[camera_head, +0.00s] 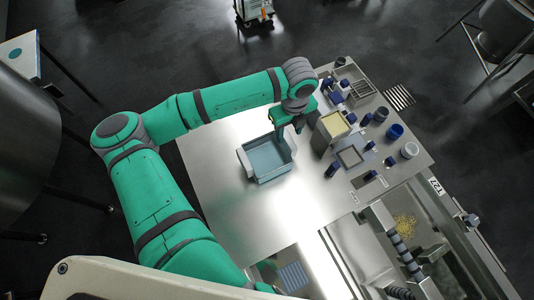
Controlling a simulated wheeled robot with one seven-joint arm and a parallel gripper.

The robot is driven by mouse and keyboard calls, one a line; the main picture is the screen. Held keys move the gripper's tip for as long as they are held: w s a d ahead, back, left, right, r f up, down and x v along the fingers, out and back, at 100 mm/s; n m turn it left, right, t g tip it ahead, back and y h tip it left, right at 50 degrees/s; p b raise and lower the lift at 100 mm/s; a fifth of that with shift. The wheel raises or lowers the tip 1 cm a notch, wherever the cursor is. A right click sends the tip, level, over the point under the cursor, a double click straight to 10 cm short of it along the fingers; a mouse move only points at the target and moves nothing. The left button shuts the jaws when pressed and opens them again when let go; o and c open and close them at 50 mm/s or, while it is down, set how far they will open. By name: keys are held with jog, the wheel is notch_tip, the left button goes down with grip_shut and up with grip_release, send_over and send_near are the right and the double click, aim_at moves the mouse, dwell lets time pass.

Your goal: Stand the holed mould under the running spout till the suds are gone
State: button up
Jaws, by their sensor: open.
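My gripper (289,131) hangs over the table at the upper edge of a blue-grey tub (268,176). It is open, and I see nothing held in it. Its fingertips are small and partly hidden by my own wrist. I cannot pick out the holed mould for certain. A white round cup (409,150) and a blue round cup (396,131) stand at the table's right side, both apart from my gripper. Holes and suds are too small to tell. I cannot make out a running spout.
A box with a pale yellow top (334,124) and several small dark-blue items stand right of my gripper. A wire basket (361,89) is at the table's top edge. Machinery with a yellow heap (405,222) adjoins at lower right. The steel table (222,205) is bare at left.

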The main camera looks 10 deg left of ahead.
aim_at(288, 139)
jog(key=shift+f, duration=2.8)
grip_shut()
